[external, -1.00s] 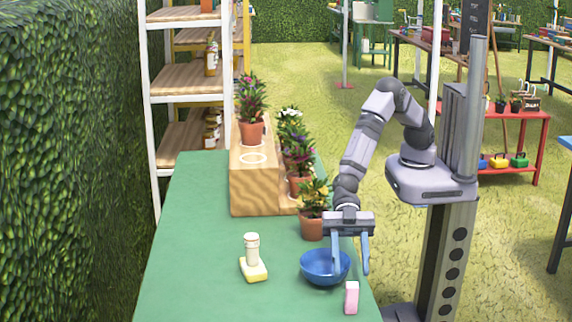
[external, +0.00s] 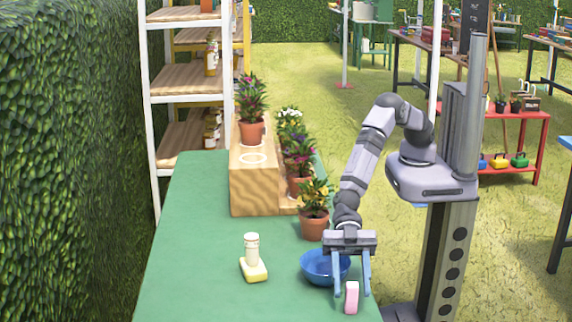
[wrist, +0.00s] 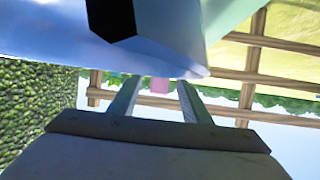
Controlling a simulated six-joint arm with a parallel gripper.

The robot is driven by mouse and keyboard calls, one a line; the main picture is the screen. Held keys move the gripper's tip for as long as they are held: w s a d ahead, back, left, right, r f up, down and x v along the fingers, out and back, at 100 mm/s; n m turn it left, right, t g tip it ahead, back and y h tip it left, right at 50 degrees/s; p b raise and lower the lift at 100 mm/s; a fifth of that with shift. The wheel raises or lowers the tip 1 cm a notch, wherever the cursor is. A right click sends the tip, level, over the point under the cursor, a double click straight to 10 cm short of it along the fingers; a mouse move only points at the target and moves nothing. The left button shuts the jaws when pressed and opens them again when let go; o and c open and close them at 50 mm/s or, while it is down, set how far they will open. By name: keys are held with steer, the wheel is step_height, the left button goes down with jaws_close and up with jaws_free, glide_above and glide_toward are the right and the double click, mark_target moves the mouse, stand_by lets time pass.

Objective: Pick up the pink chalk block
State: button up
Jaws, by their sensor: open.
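The pink chalk block (external: 351,298) stands upright near the right edge of the green table, in front of the blue bowl (external: 316,268). My gripper (external: 352,292) is open, its two fingers pointing down on either side of the block's upper part in the external view. I cannot tell whether either finger touches it. The left finger overlaps the bowl's right side in that view. In the wrist view a small pink patch, likely the block (wrist: 159,84), shows between the fingers (wrist: 155,88); the rest is hidden.
A white-capped bottle (external: 251,249) stands by a yellow sponge-like block (external: 254,270) left of the bowl. A potted plant (external: 314,223) stands behind the bowl, beside a wooden stand (external: 254,188). The green table's (external: 195,255) left side is clear.

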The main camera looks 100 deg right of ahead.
jaws_close()
steer(key=shift+r, duration=0.1)
